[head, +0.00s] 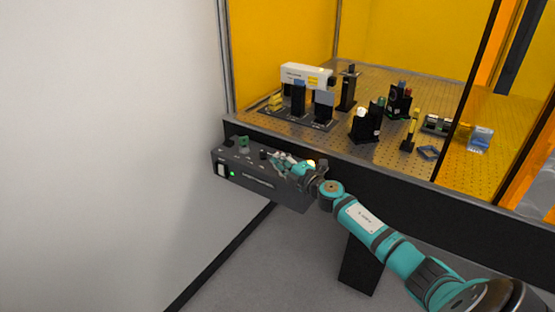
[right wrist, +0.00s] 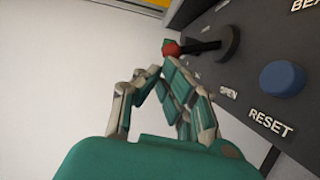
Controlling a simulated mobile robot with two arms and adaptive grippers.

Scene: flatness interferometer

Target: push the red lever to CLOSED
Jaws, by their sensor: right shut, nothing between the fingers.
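The red lever shows in the right wrist view as a red knob (right wrist: 171,47) on a black stem, sticking out from a dark round pivot on the panel. The word OPEN is printed on the panel below the lever; the CLOSED label cannot be made out. My right gripper (right wrist: 162,76) is shut and empty, its fingertips right beside the red knob; whether they touch it I cannot tell. In the head view my right gripper (head: 281,161) is at the front of the black control box (head: 240,177) and hides the lever. My left gripper is out of view.
A blue button (right wrist: 282,78) marked RESET is on the panel near the lever. The perforated optical table (head: 370,160) behind bears several optical mounts. A white wall (head: 100,150) is at left.

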